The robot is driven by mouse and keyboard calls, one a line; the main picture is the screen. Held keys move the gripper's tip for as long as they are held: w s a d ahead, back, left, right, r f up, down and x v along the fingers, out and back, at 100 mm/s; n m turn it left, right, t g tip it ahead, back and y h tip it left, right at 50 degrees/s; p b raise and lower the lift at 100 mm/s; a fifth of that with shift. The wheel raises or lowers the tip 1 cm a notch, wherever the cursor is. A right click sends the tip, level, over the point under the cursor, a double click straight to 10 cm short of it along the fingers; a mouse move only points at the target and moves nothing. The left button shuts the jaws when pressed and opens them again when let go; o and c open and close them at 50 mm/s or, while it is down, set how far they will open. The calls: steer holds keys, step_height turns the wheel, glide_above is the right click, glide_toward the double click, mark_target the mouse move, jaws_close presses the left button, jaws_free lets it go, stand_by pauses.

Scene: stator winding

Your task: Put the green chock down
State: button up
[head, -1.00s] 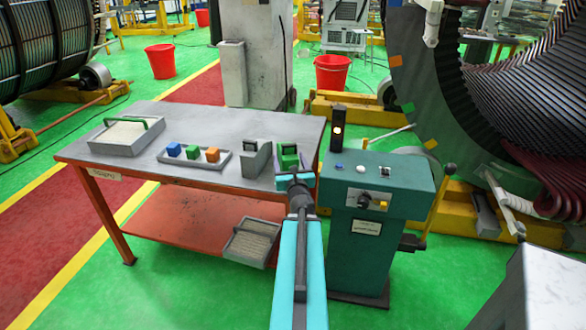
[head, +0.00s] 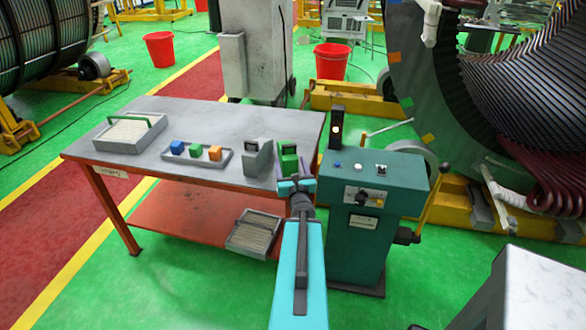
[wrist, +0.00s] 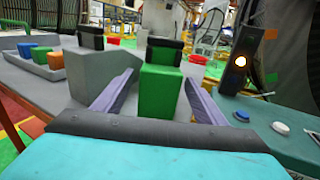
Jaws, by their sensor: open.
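The green chock (head: 288,162) stands upright on the grey table top (head: 110,168), near its right end. In the wrist view the green chock (wrist: 160,88) has a black top and stands between my two fingers. My gripper (head: 297,184) is open, with a finger on each side of the chock. Gaps show between the fingers and the chock in the wrist view (wrist: 158,95). The chock's lower front is partly hidden by my gripper in the head view.
A grey chock (head: 258,158) stands just left of the green one. A tray (head: 222,167) holds blue, green and orange blocks. A handled grey tray (head: 100,138) lies further left. A teal control console (head: 405,172) with a lit lamp stands close on the right.

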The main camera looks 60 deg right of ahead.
steer(key=shift+s+a+r+p, duration=0.15)
steer(key=shift+s+a+p, duration=0.05)
steer(key=shift+p, duration=0.35)
steer(key=s+a+p, duration=0.1)
steer(key=p, duration=0.2)
steer(key=shift+p+v, duration=1.4)
steer(key=shift+p, duration=0.5)
